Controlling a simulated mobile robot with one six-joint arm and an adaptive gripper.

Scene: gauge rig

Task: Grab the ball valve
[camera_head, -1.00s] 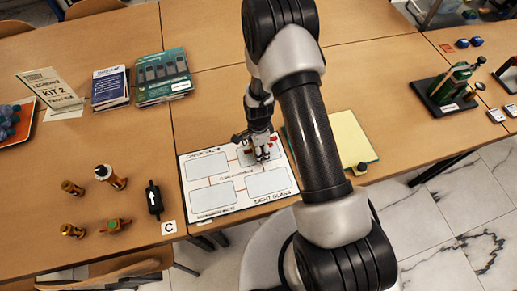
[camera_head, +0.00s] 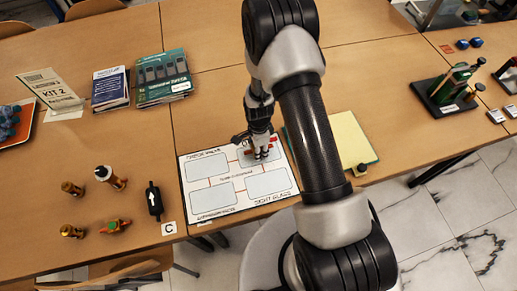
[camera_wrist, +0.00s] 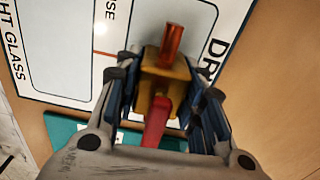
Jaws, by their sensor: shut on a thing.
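The ball valve (camera_wrist: 165,75) has a brass body, a copper-coloured stub and a red lever. In the wrist view it sits between the fingers of my gripper (camera_wrist: 163,100), which is shut on its body. The red lever points down toward my palm. In the head view, my gripper (camera_head: 261,155) is low over the upper right box of the white diagram mat (camera_head: 223,208). There the valve is mostly hidden by the fingers, with only bits of red showing. I cannot tell whether it touches the mat.
Brass fittings (camera_head: 72,189), a black part with a white arrow (camera_head: 154,200) and a red-green fitting (camera_head: 115,226) stand left of the mat. Books (camera_head: 163,75) lie behind. A yellow pad (camera_head: 345,138) lies right, beyond my arm.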

